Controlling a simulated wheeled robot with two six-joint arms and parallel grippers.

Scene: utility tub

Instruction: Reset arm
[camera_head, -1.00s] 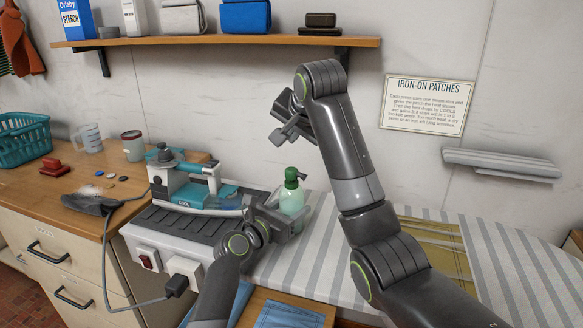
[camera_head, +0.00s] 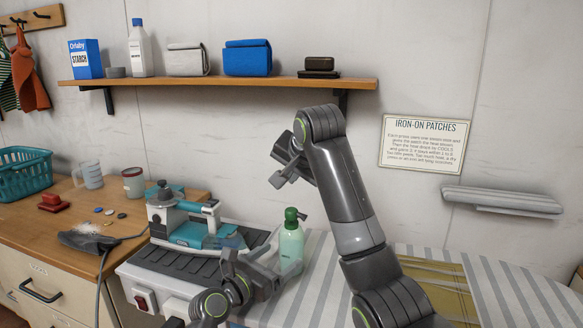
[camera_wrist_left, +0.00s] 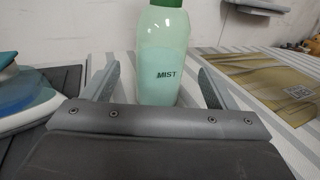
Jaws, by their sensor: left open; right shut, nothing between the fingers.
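My left gripper (camera_head: 259,262) is open, low in the head view, beside a green mist bottle with a dark green cap (camera_head: 290,243). In the left wrist view the bottle (camera_wrist_left: 163,60), marked MIST, stands upright just beyond and between the two spread fingers; I cannot tell whether they touch it. My right arm rises at the centre right of the head view, its gripper (camera_head: 281,175) shut and empty, raised in front of the wall below the shelf.
A teal iron (camera_head: 190,228) sits on a grey ribbed stand (camera_head: 180,262) left of the bottle. A striped board (camera_head: 520,290) with a yellow cloth (camera_head: 440,282) spreads to the right. A wooden shelf (camera_head: 220,86) with boxes and pouches hangs above.

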